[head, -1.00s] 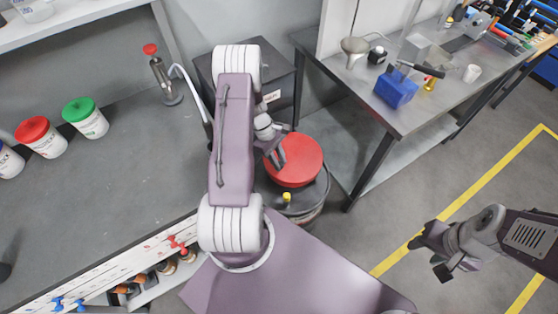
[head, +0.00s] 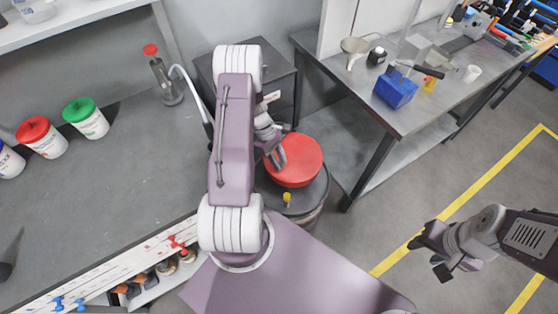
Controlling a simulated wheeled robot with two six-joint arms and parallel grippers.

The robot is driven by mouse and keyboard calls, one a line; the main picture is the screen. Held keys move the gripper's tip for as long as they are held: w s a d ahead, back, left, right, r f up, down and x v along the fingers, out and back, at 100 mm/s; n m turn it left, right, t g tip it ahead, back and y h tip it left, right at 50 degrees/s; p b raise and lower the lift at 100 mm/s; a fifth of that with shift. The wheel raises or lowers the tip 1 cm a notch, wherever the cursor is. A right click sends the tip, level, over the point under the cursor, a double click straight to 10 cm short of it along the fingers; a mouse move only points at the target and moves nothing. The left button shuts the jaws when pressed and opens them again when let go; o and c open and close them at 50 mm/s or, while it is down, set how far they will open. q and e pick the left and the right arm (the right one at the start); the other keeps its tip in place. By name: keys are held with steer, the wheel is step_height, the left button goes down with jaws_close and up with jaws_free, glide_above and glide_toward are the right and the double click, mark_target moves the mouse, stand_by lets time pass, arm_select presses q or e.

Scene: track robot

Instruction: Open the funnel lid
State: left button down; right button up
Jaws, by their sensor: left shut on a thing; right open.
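The red round funnel lid (head: 301,160) lies over the top of a dark drum (head: 312,200). It looks closed. My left arm comes down in front of it and hides its left side. My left gripper (head: 278,158) is at the lid's left edge and shut on it; the exact grip point is partly hidden by the arm. A small yellow cap (head: 287,198) sits on the drum's top in front of the lid. My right gripper (head: 434,256) is open and empty over the floor at the right.
A grey bench (head: 120,165) with several lidded tubs is at the left. A dark cabinet (head: 285,85) stands behind the drum. The floor near my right gripper is clear.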

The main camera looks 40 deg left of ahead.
mark_target(289, 162)
arm_select(q)
steer(key=r+p, duration=0.1)
steer(key=p, duration=0.1)
steer(key=w+r+g+p, duration=0.1)
steer(key=r, duration=0.1)
steer(key=r+g+y+p, duration=0.1)
steer(key=r+p, duration=0.1)
steer(key=shift+w+d+p, duration=0.3)
steer(key=shift+w+d, duration=0.1)
steer(key=w+d+r+n+g+y+b, duration=0.1)
steer(key=w+r+g+b, duration=0.2)
steer(key=w+r+g, duration=0.1)
steer(key=shift+d+r, duration=0.35)
steer(key=shift+r, duration=0.1)
steer(key=shift+w, duration=0.1)
